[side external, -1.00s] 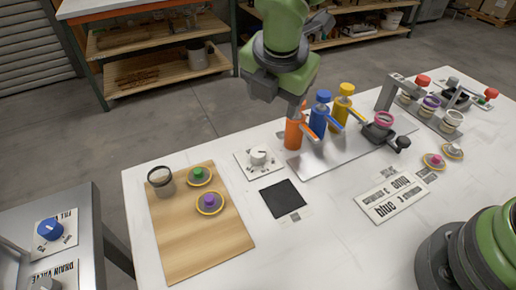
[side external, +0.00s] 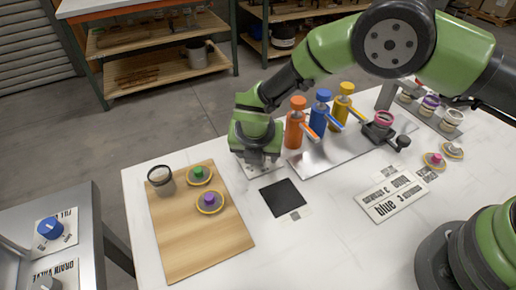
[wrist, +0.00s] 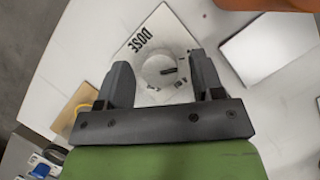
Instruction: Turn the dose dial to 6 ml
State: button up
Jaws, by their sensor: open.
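The dose dial (wrist: 160,70) is a round, pale knob with a dark pointer mark, on a white plate (wrist: 137,42) lettered DOSE. In the wrist view my gripper (wrist: 162,80) is open, with one dark finger on each side of the dial. I cannot tell whether the fingers touch it. In the side view my gripper's wrist (side external: 256,140) is over the dial's place, and it hides the knob and most of the plate (side external: 262,168). The scale numbers are too small or covered to read.
Orange (side external: 296,128), blue (side external: 320,115) and yellow (side external: 343,105) bottles stand close to the right of my gripper. A black square pad (side external: 282,197) lies in front. A wooden board (side external: 190,240) with a cup and two small capped items is to the left.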

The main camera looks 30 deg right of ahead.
jog(key=shift+w+f, duration=0.1)
jog(key=shift+f, duration=0.05)
jog(key=c, duration=0.9)
jog(key=shift+m, duration=0.3)
jog(key=m+g+h, duration=0.1)
jog(key=m, duration=0.2)
jog(key=shift+m, duration=0.4)
jog(key=m, duration=0.2)
jog(key=m+g, duration=0.1)
jog(key=m, duration=0.1)
jog(key=shift+g+h, duration=0.3)
jog(key=shift+h, duration=0.1)
jog(key=shift+m, duration=0.4)
